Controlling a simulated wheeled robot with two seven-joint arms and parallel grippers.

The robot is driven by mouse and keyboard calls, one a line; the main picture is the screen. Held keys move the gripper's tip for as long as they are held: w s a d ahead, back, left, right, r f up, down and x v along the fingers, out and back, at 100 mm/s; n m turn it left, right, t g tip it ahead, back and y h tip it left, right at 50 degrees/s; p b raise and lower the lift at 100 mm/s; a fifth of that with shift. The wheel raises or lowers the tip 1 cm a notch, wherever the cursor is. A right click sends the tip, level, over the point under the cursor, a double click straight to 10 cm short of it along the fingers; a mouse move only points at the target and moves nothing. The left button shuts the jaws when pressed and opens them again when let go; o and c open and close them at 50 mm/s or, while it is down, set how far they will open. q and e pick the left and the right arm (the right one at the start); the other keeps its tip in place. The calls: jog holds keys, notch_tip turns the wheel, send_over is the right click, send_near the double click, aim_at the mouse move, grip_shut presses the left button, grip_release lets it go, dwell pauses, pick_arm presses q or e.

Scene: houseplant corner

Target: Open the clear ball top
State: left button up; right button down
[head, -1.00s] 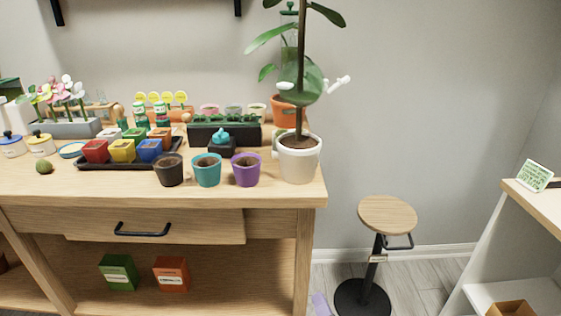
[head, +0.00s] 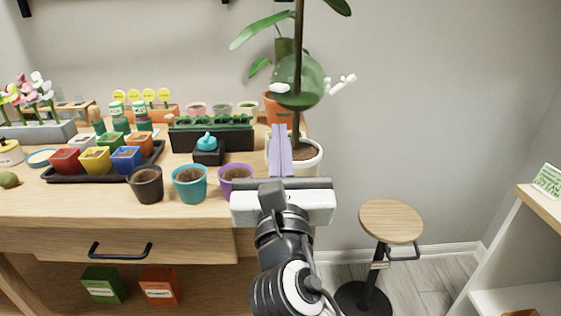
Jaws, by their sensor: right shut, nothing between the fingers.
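I cannot single out a clear ball top with certainty. A rounded, see-through-looking green shape (head: 312,88) shows at the tall plant's stem, with small white pieces (head: 341,84) beside it; I cannot tell whether it is a ball or a leaf. A small teal item (head: 207,141) sits on a black block (head: 208,156) on the bench. My right gripper (head: 280,142) is up in front of the white plant pot (head: 309,164), hiding part of it. Its pale purple fingers are together and empty, below the green shape. My left gripper is not in view.
The wooden bench (head: 60,205) holds brown (head: 146,187), teal (head: 189,187) and purple (head: 229,182) pots near its front edge, left of my right arm. A stool (head: 391,221) stands on the floor at right. A white shelf (head: 495,250) is at far right.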

aim_at(300, 71)
jog(key=r, duration=0.1)
jog(key=w+r, duration=0.1)
jog(key=r, duration=0.1)
jog(key=shift+w+r+p, duration=0.2)
jog(key=shift+w+p, duration=0.05)
jog(key=shift+p, duration=0.05)
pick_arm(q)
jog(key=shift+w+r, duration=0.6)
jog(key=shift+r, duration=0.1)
pick_arm(e)
jog(key=shift+r, duration=0.45)
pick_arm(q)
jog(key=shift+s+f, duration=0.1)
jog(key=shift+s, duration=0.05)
